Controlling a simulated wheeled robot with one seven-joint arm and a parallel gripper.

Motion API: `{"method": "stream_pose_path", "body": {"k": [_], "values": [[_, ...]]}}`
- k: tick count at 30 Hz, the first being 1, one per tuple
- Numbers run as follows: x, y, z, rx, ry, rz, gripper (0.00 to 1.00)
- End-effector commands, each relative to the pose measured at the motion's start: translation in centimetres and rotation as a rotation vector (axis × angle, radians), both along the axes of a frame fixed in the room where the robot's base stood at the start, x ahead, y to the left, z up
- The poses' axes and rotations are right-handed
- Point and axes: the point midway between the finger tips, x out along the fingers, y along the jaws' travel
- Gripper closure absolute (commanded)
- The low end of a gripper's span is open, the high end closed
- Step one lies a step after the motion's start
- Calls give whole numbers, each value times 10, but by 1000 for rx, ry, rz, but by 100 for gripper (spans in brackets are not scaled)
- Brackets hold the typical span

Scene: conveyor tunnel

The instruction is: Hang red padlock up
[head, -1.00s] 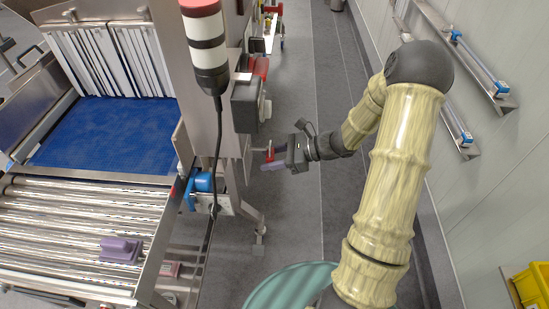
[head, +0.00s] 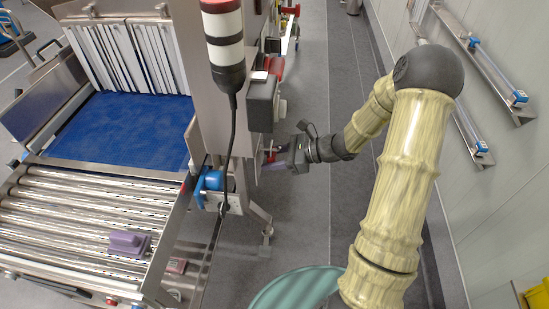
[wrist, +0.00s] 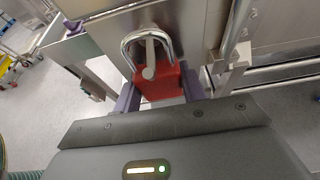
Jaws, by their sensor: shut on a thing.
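The red padlock (wrist: 162,84) is held between the two purple fingers of my gripper (wrist: 158,95) in the wrist view. Its silver shackle (wrist: 128,45) points up the picture, in front of a steel plate (wrist: 185,25) on the machine. A grey metal pin with a rounded end (wrist: 150,60) shows inside the shackle's loop; I cannot tell whether the shackle rests on it. In the head view my gripper (head: 275,163) is at the machine's right side, below a dark box.
The machine's steel column (head: 212,125) with a stack light (head: 223,45) stands left of my gripper. A dark box (head: 262,103) juts out just above it. A roller conveyor (head: 80,215) bears a purple block (head: 128,243). The grey aisle floor (head: 305,215) is free.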

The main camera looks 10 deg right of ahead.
Motion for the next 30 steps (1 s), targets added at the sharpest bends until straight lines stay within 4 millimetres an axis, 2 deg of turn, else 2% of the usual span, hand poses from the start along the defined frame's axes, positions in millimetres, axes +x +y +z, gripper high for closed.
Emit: {"method": "stream_pose_path", "body": {"k": [30], "values": [[0,0,-13,0,0,-1,100]]}}
